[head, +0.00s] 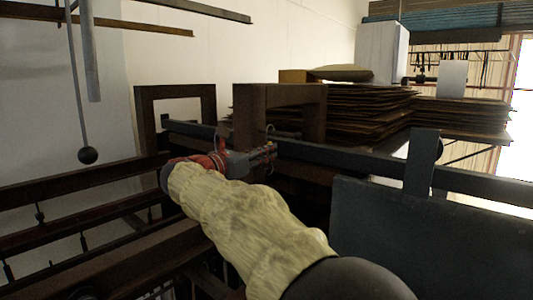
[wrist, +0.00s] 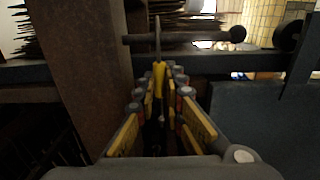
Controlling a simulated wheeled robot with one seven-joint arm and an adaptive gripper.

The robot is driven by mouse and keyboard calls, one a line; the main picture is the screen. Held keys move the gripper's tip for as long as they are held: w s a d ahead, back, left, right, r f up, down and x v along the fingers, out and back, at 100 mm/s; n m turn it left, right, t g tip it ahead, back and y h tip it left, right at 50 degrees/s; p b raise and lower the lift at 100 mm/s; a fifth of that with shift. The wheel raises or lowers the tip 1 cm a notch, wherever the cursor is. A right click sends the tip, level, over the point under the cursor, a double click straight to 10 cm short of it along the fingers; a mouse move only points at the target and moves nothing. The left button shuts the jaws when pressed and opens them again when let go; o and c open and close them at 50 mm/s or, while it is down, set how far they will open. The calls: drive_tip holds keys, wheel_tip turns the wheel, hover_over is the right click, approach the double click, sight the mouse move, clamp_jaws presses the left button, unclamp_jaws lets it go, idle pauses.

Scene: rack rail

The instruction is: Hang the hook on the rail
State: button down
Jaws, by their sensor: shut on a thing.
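My gripper (head: 268,156) is at the end of my outstretched arm, close to the rail in the head view. In the wrist view its yellow-padded fingers (wrist: 160,90) are shut on the hook (wrist: 159,76), which has a yellow lower part and a thin grey upper part pointing up. The rail (head: 345,158) is a long dark bar crossing the head view behind my gripper. In the wrist view the rail (wrist: 225,65) runs across behind the hook. I cannot tell whether hook and rail touch. The hook's lower end is hidden between the fingers.
A rusty brown frame (head: 245,110) stands by the rail, and its post (wrist: 85,80) is close left of my gripper. A dark panel (head: 420,240) hangs to the right. A dark rod with a round end (wrist: 185,38) crosses above the rail. Stacked sheets (head: 355,115) lie behind.

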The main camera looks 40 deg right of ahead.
drive_tip(key=shift+a+r, duration=0.1)
drive_tip(key=shift+r, duration=0.2)
drive_tip(key=shift+a+r+p, duration=0.45)
drive_tip(key=shift+r+p, duration=0.05)
drive_tip(key=shift+p, duration=0.1)
drive_tip(key=shift+a, duration=3.5)
drive_tip(key=s+a+f+b, duration=0.1)
drive_tip(key=s+b, duration=0.1)
drive_tip(key=s, duration=0.5)
drive_tip(key=s+a+f+b, duration=0.1)
drive_tip(key=s+f+b, duration=0.1)
drive_tip(key=s, duration=0.5)
drive_tip(key=shift+w, duration=0.1)
